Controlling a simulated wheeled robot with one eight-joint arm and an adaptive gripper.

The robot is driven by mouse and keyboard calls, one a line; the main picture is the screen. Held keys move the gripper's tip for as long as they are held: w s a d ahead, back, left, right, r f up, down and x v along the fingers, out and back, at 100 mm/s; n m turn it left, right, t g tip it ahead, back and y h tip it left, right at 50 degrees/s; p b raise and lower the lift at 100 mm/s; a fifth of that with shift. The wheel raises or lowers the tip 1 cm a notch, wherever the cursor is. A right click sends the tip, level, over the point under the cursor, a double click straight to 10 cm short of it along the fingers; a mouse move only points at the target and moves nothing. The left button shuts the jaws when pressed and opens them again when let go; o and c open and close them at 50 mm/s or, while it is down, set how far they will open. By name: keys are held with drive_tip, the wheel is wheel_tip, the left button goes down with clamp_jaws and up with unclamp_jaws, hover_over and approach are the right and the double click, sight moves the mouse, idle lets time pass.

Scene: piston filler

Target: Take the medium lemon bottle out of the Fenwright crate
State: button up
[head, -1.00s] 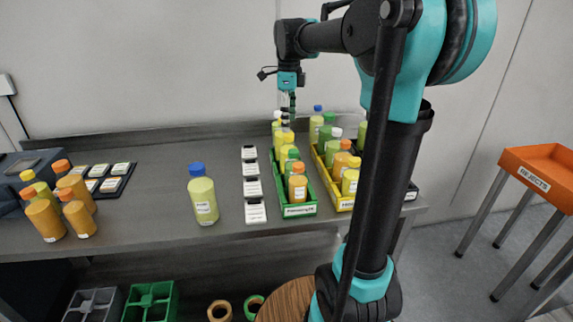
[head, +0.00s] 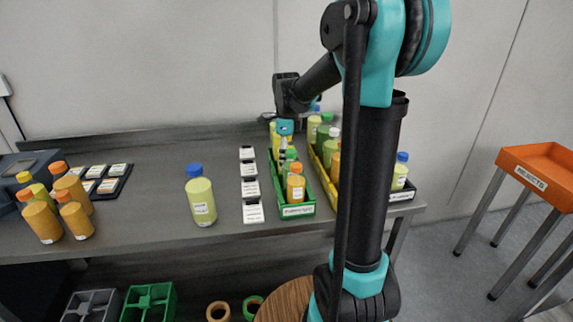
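The green crate (head: 298,211) stands on the bench right of centre; its small front label appears to read Fenwright. In it is a row of bottles: an orange one with an orange cap (head: 296,188) at the front, a green-capped one (head: 290,158) behind it, and yellow ones (head: 274,130) further back. I cannot tell which is the medium lemon bottle, as my gripper partly hides the middle of the row. My gripper (head: 284,143) points down over the middle of the green crate, close to the bottle tops. Its fingers are too small and overlapped to read.
A yellow crate (head: 323,178) with bottles stands close on the right, partly behind my arm. White cards (head: 250,189) lie left of the green crate. A large blue-capped bottle (head: 201,199) stands further left on open bench. An orange rejects tray (head: 535,172) stands far right.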

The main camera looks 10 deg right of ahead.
drive_tip(key=shift+f, duration=0.45)
drive_tip(key=c, duration=1.3)
